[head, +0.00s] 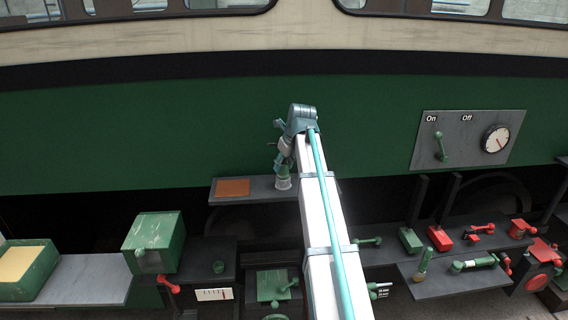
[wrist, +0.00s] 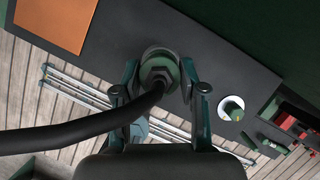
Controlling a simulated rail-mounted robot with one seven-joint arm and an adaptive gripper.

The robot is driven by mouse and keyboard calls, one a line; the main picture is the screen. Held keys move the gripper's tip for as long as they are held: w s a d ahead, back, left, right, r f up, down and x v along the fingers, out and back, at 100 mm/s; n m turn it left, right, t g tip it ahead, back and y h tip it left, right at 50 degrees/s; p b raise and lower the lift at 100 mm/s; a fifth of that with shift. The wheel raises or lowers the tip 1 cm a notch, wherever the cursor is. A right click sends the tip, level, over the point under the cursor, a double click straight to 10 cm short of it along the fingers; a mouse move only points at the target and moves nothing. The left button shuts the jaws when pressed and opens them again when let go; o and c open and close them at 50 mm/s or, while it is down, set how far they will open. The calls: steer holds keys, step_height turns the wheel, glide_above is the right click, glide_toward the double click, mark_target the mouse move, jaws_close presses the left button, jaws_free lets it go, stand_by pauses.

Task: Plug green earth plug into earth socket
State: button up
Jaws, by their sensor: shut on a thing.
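The green plug (wrist: 158,72), with a grey ring and a thick black cable (wrist: 90,132), is between the two fingers of my gripper (wrist: 162,88) in the wrist view. The gripper is shut on it, above the dark grey shelf (wrist: 120,30). In the head view my gripper (head: 281,152) is over the right part of this shelf (head: 255,196); the plug cannot be made out clearly there. A green piece with a white round base (wrist: 232,108) is right of the gripper in the wrist view, apart from the plug. I cannot tell whether it is the earth socket.
An orange-brown pad (head: 233,187) lies on the shelf's left part. A panel with a green lever and dial (head: 468,140) is on the green wall at right. Green and red devices (head: 470,238) crowd the lower right benches. A green box (head: 154,240) stands lower left.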

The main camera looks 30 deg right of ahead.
steer(key=shift+f, duration=0.3)
steer(key=o, duration=1.3)
steer(key=v, duration=1.2)
steer(key=shift+d, duration=0.1)
